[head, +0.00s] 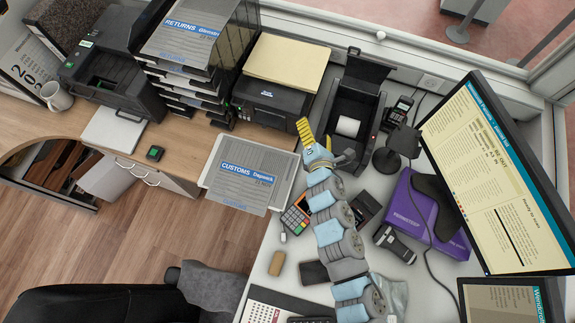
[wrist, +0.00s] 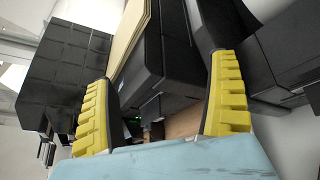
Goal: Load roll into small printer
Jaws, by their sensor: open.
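The small printer (head: 362,97) is black and stands on the counter with its lid (head: 367,69) raised. The white roll (head: 347,126) shows inside its open bay; whether it is fully seated cannot be told. My gripper (head: 315,138) is at the left of the small printer, apart from the roll. In the wrist view my gripper (wrist: 165,78) has its yellow fingers spread wide with nothing held between them. The roll does not show in the wrist view.
A larger black printer (head: 268,101) with a tan folder (head: 287,60) on top stands left of my gripper. A card terminal (head: 295,217), a dark lamp-like stand (head: 397,150), a purple box (head: 415,215) and a monitor (head: 500,170) crowd the counter around my arm.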

